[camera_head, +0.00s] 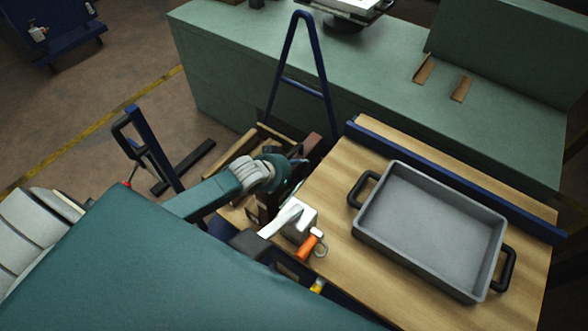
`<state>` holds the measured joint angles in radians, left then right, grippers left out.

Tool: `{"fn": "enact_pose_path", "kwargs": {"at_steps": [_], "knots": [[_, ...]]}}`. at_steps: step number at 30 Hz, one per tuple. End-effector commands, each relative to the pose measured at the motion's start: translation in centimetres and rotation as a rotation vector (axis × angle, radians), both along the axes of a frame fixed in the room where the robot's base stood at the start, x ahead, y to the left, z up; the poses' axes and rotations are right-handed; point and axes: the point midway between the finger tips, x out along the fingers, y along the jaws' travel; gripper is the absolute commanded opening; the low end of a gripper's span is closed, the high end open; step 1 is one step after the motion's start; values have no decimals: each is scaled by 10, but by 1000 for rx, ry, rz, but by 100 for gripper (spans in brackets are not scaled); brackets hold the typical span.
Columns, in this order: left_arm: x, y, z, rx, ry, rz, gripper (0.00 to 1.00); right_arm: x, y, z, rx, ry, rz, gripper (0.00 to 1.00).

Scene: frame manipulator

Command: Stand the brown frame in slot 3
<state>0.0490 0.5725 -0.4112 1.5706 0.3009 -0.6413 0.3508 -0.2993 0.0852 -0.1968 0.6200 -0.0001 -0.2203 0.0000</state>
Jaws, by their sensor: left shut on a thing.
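My left gripper (291,176) is over the near end of a wooden rack (241,149), beside the wooden table. It is shut on what looks like the brown frame (312,147), a dark reddish-brown piece that shows just beyond the fingers. My arm and gripper hide most of the frame and much of the rack. I cannot make out the slot numbers, which slot the frame is at, or whether it touches the rack.
A grey tray (432,228) with black handles stands on the wooden table (335,190). A blue A-shaped handle (304,84) rises behind the rack. A green bench (225,65) stands at the back.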

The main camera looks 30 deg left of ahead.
Motion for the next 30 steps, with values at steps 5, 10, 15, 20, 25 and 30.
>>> {"fn": "enact_pose_path", "kwargs": {"at_steps": [5, 10, 15, 20, 25, 30], "knots": [[4, 0, 1, 0, -12, -1, 0, -1, 8, 0, 9, 1, 1, 39], [4, 0, 0, 0, -12, -1, 0, -1, 13, 0, 15, 1, 1, 39], [1, 0, -6, 0, -2, -1, 60, -1, 12, -1, 14, 2, 2, 39], [1, 0, -6, 0, -2, -1, 67, -1, 9, -1, 11, 1, 3, 39], [1, 0, -5, 0, -2, -1, 67, -1, 5, -1, 6, 1, 3, 39], [-7, 1, 5, 0, -2, -1, 67, -1, 3, 2, 4, 1, 1, 39]]}}
